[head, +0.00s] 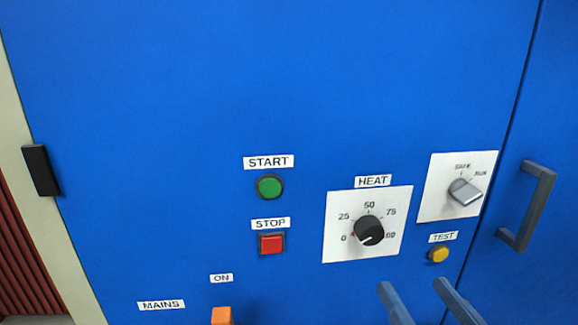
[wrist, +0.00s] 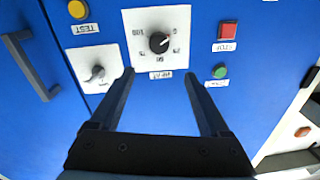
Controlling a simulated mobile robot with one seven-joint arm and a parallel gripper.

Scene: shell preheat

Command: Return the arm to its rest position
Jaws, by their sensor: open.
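My gripper (head: 418,290) shows at the bottom edge of the head view, its two fingers apart with nothing between them. In the wrist view my gripper (wrist: 160,88) points at the blue panel, and its open fingers frame the space below the heat dial (wrist: 159,42). In the head view the black heat dial (head: 369,231) sits on a white plate, its pointer toward the low end near 0. The fingers appear apart from the dial and below it. The rest of my arm is out of the head view.
The blue cabinet (head: 150,80) carries a green START button (head: 269,187), a red STOP button (head: 271,243), an orange MAINS switch (head: 221,316), a silver selector knob (head: 464,191) and a yellow TEST button (head: 438,254). A dark door handle (head: 527,206) sticks out at right.

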